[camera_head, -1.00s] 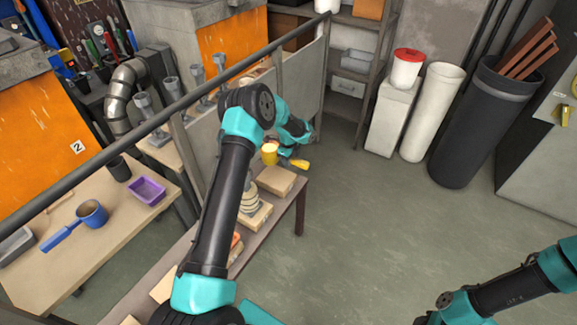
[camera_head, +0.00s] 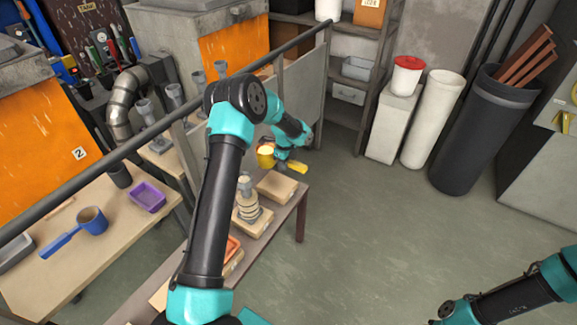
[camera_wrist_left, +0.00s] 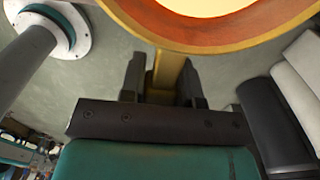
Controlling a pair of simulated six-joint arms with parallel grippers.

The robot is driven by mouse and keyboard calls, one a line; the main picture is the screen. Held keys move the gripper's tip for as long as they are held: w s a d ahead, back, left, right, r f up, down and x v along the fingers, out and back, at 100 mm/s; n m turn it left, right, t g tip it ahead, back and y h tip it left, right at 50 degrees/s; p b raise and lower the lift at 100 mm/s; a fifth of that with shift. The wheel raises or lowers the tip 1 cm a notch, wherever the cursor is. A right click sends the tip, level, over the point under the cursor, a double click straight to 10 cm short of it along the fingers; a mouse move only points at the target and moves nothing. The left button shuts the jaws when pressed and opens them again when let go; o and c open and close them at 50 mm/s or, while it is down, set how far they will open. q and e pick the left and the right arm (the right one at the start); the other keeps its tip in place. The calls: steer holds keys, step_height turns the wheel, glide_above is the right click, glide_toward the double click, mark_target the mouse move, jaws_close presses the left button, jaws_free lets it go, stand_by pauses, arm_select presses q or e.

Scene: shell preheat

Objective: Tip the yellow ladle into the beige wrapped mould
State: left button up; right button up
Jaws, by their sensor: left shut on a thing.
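My left gripper (camera_head: 283,160) is shut on the handle of the yellow ladle (camera_head: 266,158). In the left wrist view the yellow handle (camera_wrist_left: 168,75) sits between the two dark fingers, with the wide bowl (camera_wrist_left: 215,40) at the top, its inside orange. The ladle is held near the far end of the dark table, with its bowl to the left and its handle end to the right. The beige wrapped mould (camera_head: 248,209), ringed and with a grey cup-shaped top, stands on a board nearer than the ladle. My right gripper is out of view.
A beige block (camera_head: 277,186) lies between mould and ladle. A grey panel and dark rail (camera_head: 150,133) run along the table's left side. An orange tray (camera_head: 233,246) lies nearer. A blue ladle (camera_head: 92,221) and purple tray (camera_head: 148,196) are on the left table.

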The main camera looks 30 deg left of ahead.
arm_select(q)
steer(key=s+d+r, duration=0.1)
steer(key=s+r, duration=0.7)
steer(key=s, duration=0.3)
steer(key=s+d+r, duration=0.1)
steer(key=s+r, duration=0.7)
steer(key=s, duration=0.3)
steer(key=shift+s+d+r, duration=0.25)
steer(key=shift+d+r, duration=0.05)
steer(key=shift+d, duration=0.05)
steer(key=shift+f, duration=0.2)
steer(key=shift+s+f+g, duration=0.2)
steer(key=shift+f+g, duration=0.8)
steer(key=shift+f, duration=1.05)
steer(key=shift+s+g, duration=0.15)
steer(key=shift+g, duration=1.05)
